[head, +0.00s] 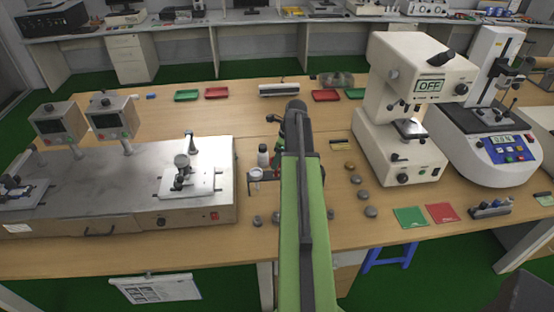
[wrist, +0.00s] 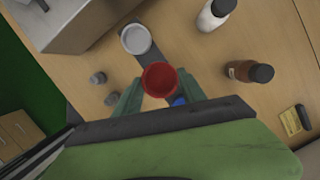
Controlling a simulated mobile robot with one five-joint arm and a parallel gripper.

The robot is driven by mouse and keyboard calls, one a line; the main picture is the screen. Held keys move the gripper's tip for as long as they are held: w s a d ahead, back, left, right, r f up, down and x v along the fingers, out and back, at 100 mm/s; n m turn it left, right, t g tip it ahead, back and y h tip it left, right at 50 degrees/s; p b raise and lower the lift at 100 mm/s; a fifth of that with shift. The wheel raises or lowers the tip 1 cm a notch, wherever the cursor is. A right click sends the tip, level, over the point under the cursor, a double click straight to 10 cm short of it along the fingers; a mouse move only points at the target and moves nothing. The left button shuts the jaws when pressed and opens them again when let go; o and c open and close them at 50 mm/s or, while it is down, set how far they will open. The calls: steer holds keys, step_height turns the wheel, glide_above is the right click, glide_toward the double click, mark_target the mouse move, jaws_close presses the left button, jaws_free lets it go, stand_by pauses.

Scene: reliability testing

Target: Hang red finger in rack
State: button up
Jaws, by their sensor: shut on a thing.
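In the wrist view the red finger (wrist: 159,79) shows as a round red cup-like end between the two green fingertips of my gripper (wrist: 159,92). My gripper is shut on it. A dark narrow strip, which looks like the rack (wrist: 154,57), runs beneath and beyond it. A white round cup-like piece (wrist: 136,39) sits at the strip's far end, and a small blue piece (wrist: 180,101) shows just right of the red finger. I cannot tell whether the red finger touches the rack. In the head view my arm hides my fingertips and the red finger; the white piece (head: 256,174) shows left of the arm.
A white bottle (wrist: 217,12) and a brown bottle (wrist: 245,71) stand right of the rack. Small grey pieces (wrist: 98,77) lie to its left. A steel machine (head: 120,185) stands left on the table, and a white tester (head: 405,110) stands right.

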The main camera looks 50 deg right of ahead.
steer(key=shift+f+b, duration=1.3)
steer(key=shift+f, duration=0.2)
steer(key=shift+f, duration=0.1)
steer(key=shift+f+b, duration=0.6)
steer(key=shift+b, duration=0.1)
steer(key=o, duration=1.5)
steer(key=shift+c, duration=0.2)
steer(key=o, duration=0.6)
